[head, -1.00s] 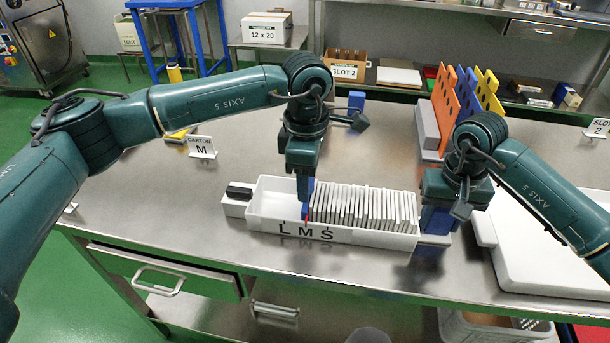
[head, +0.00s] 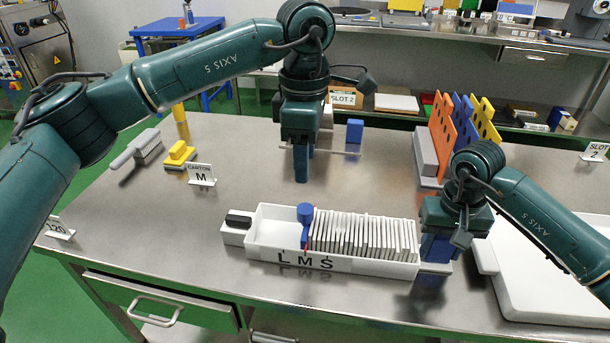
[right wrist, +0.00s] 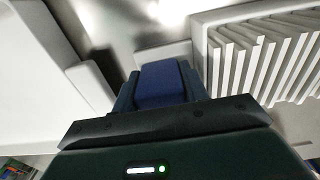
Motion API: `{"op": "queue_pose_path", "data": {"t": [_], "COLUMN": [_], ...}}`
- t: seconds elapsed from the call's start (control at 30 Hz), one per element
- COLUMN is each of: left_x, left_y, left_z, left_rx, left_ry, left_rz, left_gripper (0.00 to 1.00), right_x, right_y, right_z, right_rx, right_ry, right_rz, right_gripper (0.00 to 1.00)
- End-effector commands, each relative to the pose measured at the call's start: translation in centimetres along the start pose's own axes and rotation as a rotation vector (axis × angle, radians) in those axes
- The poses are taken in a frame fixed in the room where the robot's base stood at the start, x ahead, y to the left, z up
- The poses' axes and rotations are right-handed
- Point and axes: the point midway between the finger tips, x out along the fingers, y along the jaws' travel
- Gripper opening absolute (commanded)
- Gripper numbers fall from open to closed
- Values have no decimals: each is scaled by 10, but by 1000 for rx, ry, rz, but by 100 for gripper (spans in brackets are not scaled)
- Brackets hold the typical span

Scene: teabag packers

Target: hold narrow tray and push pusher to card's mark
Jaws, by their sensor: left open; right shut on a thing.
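The narrow white tray (head: 385,266) lies on the steel table with letters L, M and S on its front wall. Several thin white packets (head: 360,235) stand in a row in its right part. The blue pusher (head: 305,228) stands inside against the left end of the row, its lower part at the letter M. The card (head: 201,174) reads "CARTON M". My left gripper (head: 301,176) is open and empty, behind and above the tray, clear of the pusher.
A white board (head: 550,260) lies close on the right. Orange, blue and yellow racks (head: 465,122) stand behind my right gripper. A yellow tool (head: 179,155) and a blue block (head: 355,131) stand farther back.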

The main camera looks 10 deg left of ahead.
Motion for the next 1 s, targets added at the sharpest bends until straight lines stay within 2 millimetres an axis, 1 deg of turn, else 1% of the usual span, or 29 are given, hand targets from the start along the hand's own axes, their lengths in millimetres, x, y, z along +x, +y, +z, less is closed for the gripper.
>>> {"op": "queue_pose_path", "data": {"t": [0.03,0.13,0.47,0.5,0.8,1.0], "left_x": [-4,-8,-8,-8,-8,-8], "left_y": [0,0,0,0,0,0], "left_z": [0,0,0,0,0,0], "left_rx": [0,1,1,1,1,1], "left_ry": [1,1,1,1,1,1], "left_rz": [0,0,-1,-1,-1,-1], "left_gripper": [49,49,49,49,49,49], "right_x": [-1,-1,-1,-1,0,0], "right_y": [0,0,0,0,0,0], "right_z": [0,0,0,0,0,0], "right_rx": [1,1,2,2,1,0], "right_ry": [1,2,2,2,1,1], "right_rz": [-1,-1,-1,-1,0,-1], "right_gripper": [6,6,6,45,69,69]}}
